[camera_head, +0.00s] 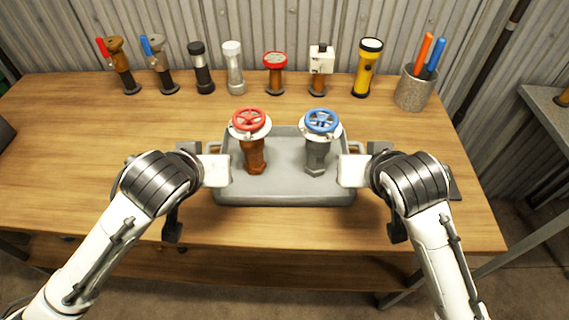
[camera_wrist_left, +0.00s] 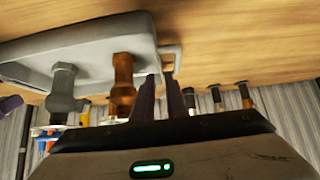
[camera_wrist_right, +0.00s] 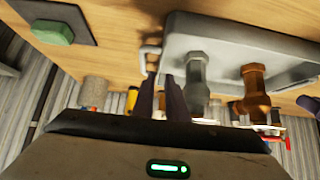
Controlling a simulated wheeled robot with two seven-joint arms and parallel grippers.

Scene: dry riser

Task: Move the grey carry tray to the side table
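The grey carry tray (camera_head: 285,194) sits level at the front middle of the wooden workbench. It carries a brown valve with a red handwheel (camera_head: 251,140) at left and a grey valve with a blue handwheel (camera_head: 320,140) at right, both upright. My left gripper (camera_head: 222,170) is at the tray's left handle, my right gripper (camera_head: 347,170) at its right handle. In the left wrist view the fingers (camera_wrist_left: 161,88) are close together at the handle loop (camera_wrist_left: 180,58). In the right wrist view the fingers (camera_wrist_right: 160,88) likewise meet the handle (camera_wrist_right: 146,60). The exact contact is partly hidden.
A row of torches and fittings (camera_head: 233,68) stands along the bench's back, with a pen cup (camera_head: 412,88) at its right end. A separate grey-topped table (camera_head: 552,112) is at the far right, past a floor gap.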

